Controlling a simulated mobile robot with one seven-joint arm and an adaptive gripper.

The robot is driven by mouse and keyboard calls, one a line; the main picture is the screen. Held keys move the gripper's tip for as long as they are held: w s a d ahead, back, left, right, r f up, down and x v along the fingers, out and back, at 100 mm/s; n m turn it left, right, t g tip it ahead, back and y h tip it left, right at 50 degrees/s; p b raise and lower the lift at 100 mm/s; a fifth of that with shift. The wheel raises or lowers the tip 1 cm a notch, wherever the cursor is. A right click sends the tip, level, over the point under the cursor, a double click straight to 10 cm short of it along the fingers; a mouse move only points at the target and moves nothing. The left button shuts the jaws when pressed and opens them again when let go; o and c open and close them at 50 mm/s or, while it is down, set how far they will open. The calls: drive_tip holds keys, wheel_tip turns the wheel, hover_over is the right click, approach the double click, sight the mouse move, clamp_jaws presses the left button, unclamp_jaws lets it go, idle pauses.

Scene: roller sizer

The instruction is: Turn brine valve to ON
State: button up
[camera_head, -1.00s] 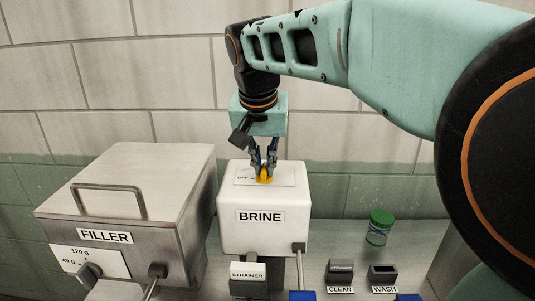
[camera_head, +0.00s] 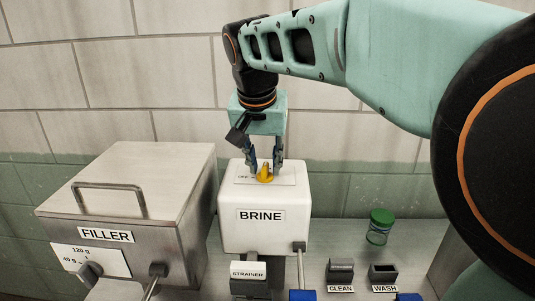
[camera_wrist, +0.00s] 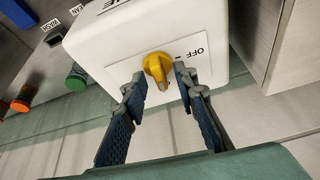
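The brine valve is a yellow knob (camera_head: 265,174) on a white plate on top of the white box labelled BRINE (camera_head: 262,238). In the wrist view the knob (camera_wrist: 157,68) has an OFF label (camera_wrist: 196,53) to its right. I cannot read an ON label in either view; a finger may cover it. My gripper (camera_head: 265,171) points down over the knob. Its fingers are open, one on each side of the knob, with gaps visible in the wrist view (camera_wrist: 161,78). The knob's exact setting is hard to tell.
The steel FILLER box (camera_head: 130,190) with a raised handle stands left of the brine box. The tiled wall is behind.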

drive_tip(key=v, duration=1.2)
drive_tip(key=shift+w, duration=0.1)
